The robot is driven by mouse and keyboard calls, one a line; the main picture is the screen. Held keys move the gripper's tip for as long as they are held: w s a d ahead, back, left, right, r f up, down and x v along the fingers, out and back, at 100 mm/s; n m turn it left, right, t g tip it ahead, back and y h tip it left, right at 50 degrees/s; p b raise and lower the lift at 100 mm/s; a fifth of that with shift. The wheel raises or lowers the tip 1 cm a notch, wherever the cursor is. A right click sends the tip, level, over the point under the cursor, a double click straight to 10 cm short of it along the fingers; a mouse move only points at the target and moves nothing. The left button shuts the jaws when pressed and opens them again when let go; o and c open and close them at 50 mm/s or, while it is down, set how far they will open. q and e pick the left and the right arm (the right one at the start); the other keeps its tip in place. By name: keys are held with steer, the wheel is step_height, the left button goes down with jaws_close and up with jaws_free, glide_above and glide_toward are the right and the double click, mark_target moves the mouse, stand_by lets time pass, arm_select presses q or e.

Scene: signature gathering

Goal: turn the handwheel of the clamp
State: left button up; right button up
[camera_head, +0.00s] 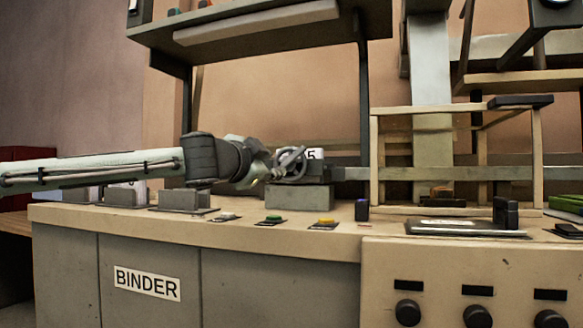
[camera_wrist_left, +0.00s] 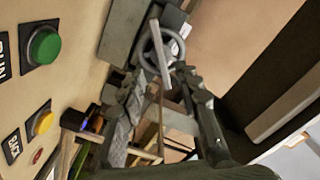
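The grey handwheel (camera_head: 290,160) stands upright on the clamp, whose grey block (camera_head: 300,197) sits on the worktop. The handwheel (camera_wrist_left: 147,58) also shows near the top of the left wrist view, with a light bar across it. My left gripper (camera_head: 268,166) reaches in from the left, just beside the wheel. In the left wrist view my left gripper (camera_wrist_left: 161,77) has its two fingers apart, with the wheel between and just beyond the tips. Whether a finger touches the rim I cannot tell. My right gripper is not in view.
On the worktop (camera_head: 240,236) in front of the clamp are a green button (camera_head: 273,219) and a yellow button (camera_head: 325,222). A wooden frame (camera_head: 375,160) stands right of the clamp. A shelf (camera_head: 260,27) hangs above. A horizontal bar (camera_head: 355,173) extends right from the clamp.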

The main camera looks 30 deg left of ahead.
mark_target(284, 164)
arm_select(q)
steer(key=x, duration=0.7)
steer(key=shift+w+r, duration=0.1)
steer(key=shift+w, duration=0.1)
jaws_close()
